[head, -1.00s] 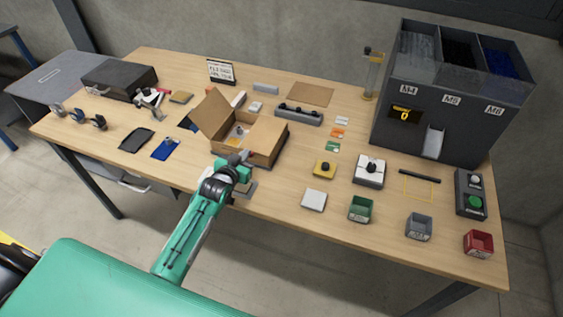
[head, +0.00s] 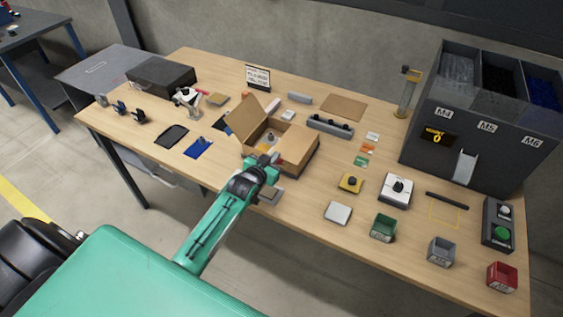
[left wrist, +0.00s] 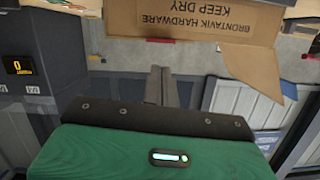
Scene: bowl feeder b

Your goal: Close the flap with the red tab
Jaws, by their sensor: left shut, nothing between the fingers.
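The brown cardboard box (head: 306,160) stands open near the middle of the table. One flap (head: 249,124) stands up and tilts outward on its left side; another brown panel (head: 296,142) lies across its right part. In the left wrist view a printed cardboard panel (left wrist: 215,18) reads upside down, with a bent flap (left wrist: 262,68) at its right. A small red strip (left wrist: 160,41) shows by the printed panel's lower edge; I cannot tell if it is the tab. My left gripper (head: 272,160) is shut and empty at the box's near side; its fingers also show in the wrist view (left wrist: 161,75).
A grey plate (head: 269,197) lies just beside my left gripper. A blue mat (head: 198,148) and dark tray (head: 171,136) lie to the left. A yellow block (head: 350,183) and white fixture (head: 395,190) stand to the right. A grey bar fixture (head: 330,126) is behind the box.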

